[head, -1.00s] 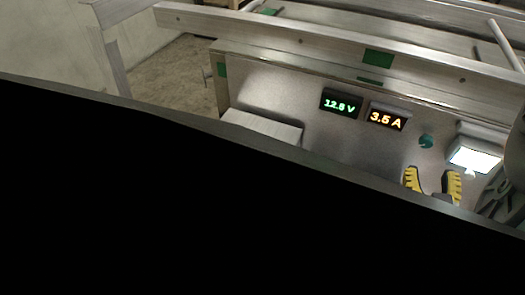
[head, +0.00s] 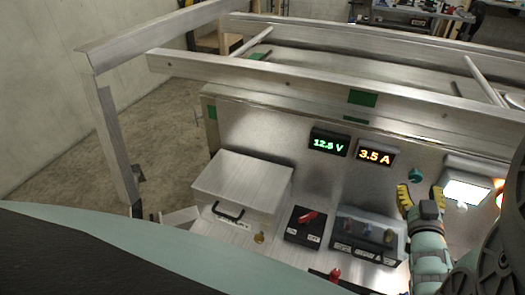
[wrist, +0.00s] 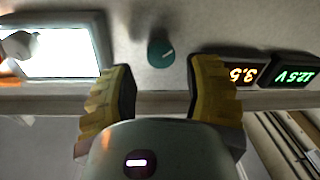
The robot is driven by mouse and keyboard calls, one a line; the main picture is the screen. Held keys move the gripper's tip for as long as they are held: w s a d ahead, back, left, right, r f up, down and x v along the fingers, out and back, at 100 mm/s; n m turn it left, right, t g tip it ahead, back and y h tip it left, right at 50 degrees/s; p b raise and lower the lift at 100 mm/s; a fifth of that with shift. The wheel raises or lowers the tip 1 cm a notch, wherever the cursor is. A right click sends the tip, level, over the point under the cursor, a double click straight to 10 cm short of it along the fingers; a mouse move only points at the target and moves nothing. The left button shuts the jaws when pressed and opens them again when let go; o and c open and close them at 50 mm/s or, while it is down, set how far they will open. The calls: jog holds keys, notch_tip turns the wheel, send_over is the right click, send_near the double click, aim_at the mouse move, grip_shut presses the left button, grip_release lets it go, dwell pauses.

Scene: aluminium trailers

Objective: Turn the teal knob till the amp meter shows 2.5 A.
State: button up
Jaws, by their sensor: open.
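The teal knob (head: 416,175) sits on the metal panel, right of the amp meter (head: 375,156), which reads 3.5 A in orange. In the wrist view the knob (wrist: 161,52) has a light pointer mark and lies ahead of the gap between my fingers, not between them. My gripper (head: 420,193) has yellow fingers and is open and empty, just below the knob in the head view. In the wrist view the spread fingers of my gripper (wrist: 162,88) show at both sides. The amp meter (wrist: 243,73) appears upside down there, partly hidden by a finger.
A voltmeter (head: 328,143) reads 12.5 V left of the amp meter. A lit white lamp (head: 466,191) is right of the knob, close to my gripper. Below are a metal box (head: 241,182), a red switch (head: 307,217) and a dark box with several knobs (head: 367,236).

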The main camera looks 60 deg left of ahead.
aim_at(416, 180)
jog(key=shift+p+x, duration=0.35)
jog(key=shift+x, duration=2.45)
jog(key=shift+a, duration=0.1)
jog(key=shift+c, duration=0.3)
grip_shut()
jog(key=shift+f+n+b, duration=0.1)
jog(key=shift+n+b, duration=0.2)
jog(key=shift+b, duration=0.05)
jog(key=n+b, duration=0.3)
jog(key=shift+s+f+n, duration=0.1)
jog(key=shift+n, duration=0.2)
jog(key=shift+n+h+b, duration=0.3)
jog(key=shift+n+b, duration=1.1)
jog(key=shift+n, duration=0.7)
